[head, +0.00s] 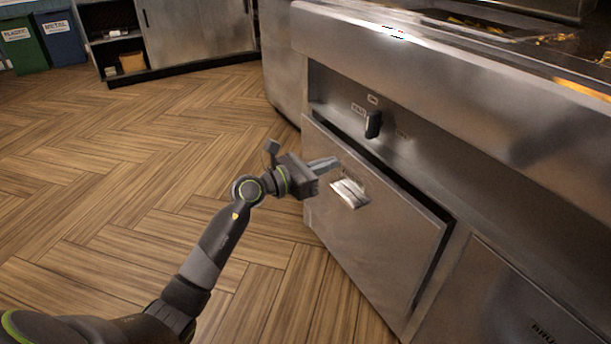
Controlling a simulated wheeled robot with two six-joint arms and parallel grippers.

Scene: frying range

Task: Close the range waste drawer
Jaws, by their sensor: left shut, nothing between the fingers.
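The waste drawer (375,245) is a steel front in the side of the frying range (450,110). It stands out from the range, with a dark gap along its top and right edges. A bright metal handle (350,193) sits near the top of its front. My left gripper (335,163) is shut and empty at the upper left of the handle, close to the drawer front. I cannot tell whether the fingertips touch it. My right gripper is out of view.
A black knob (373,124) sits on the panel above the drawer. Another steel panel (500,300) lies to the right. Steel cabinets (195,30), a green bin (22,45) and a blue bin (62,38) stand at the back. The wood floor (130,160) on the left is clear.

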